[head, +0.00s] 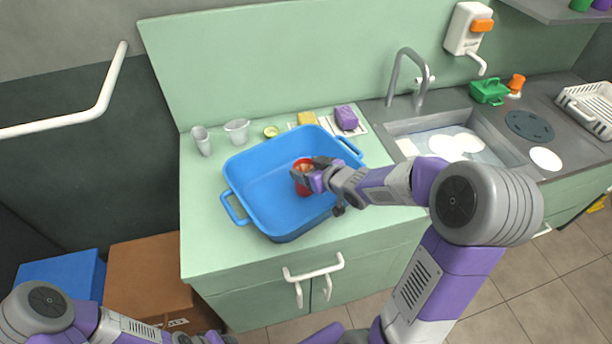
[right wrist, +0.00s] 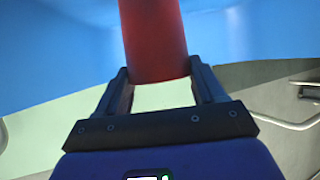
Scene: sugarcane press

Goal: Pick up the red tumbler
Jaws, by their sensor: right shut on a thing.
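The red tumbler (head: 301,189) is at the blue tub (head: 262,163) in the head view, seen against the tub's inside. My right gripper (head: 308,178) reaches in from the right and is shut on it. In the right wrist view the red tumbler (right wrist: 153,40) stands between the two fingers of my right gripper (right wrist: 158,82), with blue behind it. I cannot tell whether the tumbler touches the tub floor. My left arm is at the lower left of the head view; its gripper (head: 205,339) is at the bottom edge, too cut off to read.
The tub sits on a green counter (head: 210,249). Behind it stand two clear cups (head: 237,130), a yellow sponge (head: 307,118) and a purple block (head: 346,118). A sink (head: 447,135) with white plates lies to the right.

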